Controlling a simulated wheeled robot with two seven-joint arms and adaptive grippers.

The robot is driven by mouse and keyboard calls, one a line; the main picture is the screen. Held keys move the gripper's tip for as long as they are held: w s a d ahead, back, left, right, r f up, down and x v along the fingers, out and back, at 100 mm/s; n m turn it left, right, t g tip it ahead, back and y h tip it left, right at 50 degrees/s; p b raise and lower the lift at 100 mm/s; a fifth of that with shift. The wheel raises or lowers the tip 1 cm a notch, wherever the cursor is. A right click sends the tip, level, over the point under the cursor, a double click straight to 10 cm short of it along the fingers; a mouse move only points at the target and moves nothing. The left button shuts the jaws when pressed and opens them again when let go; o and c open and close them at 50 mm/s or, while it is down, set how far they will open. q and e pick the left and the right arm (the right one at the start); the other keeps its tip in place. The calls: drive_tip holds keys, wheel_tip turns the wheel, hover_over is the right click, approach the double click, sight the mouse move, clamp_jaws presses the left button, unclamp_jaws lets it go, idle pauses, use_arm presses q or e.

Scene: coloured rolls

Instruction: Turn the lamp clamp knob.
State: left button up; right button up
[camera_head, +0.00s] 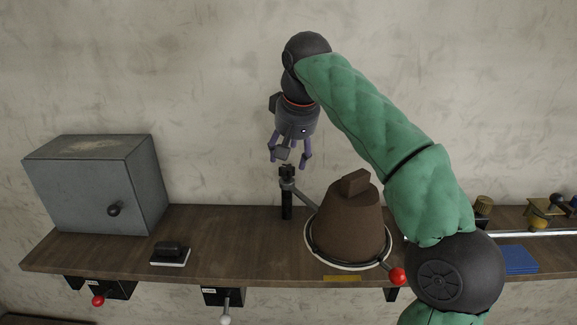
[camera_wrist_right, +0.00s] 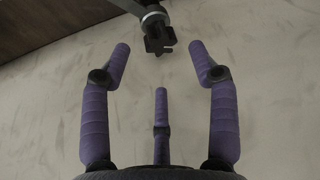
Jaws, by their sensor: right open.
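The black lamp clamp knob (camera_head: 287,171) sits on top of a short dark post (camera_head: 287,205) at the back of the shelf. My right gripper (camera_head: 290,163) is above the knob, pointing down, with its purple fingers spread and empty. In the right wrist view the dark knob (camera_wrist_right: 158,38) lies just beyond the open fingertips (camera_wrist_right: 160,62), roughly centred between the two long fingers; no finger seems to touch it. A thin arm runs from the post toward the brown lamp shade (camera_head: 348,225), which sits to the right. My left gripper is out of view.
A grey metal box (camera_head: 90,185) with a round knob stands at the left of the wooden shelf (camera_head: 230,225). Red and white knobbed levers hang along that edge. A blue pad (camera_head: 520,259) lies at the right.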

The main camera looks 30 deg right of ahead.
sight(288, 168)
drive_tip(key=x, duration=0.4)
drive_tip(key=shift+a+f, duration=0.1)
drive_tip(key=shift+f, duration=0.2)
drive_tip(key=shift+w+f, duration=0.35)
drive_tip(key=shift+f, duration=0.15)
drive_tip(key=shift+s, duration=0.15)
drive_tip(key=c, duration=1.1)
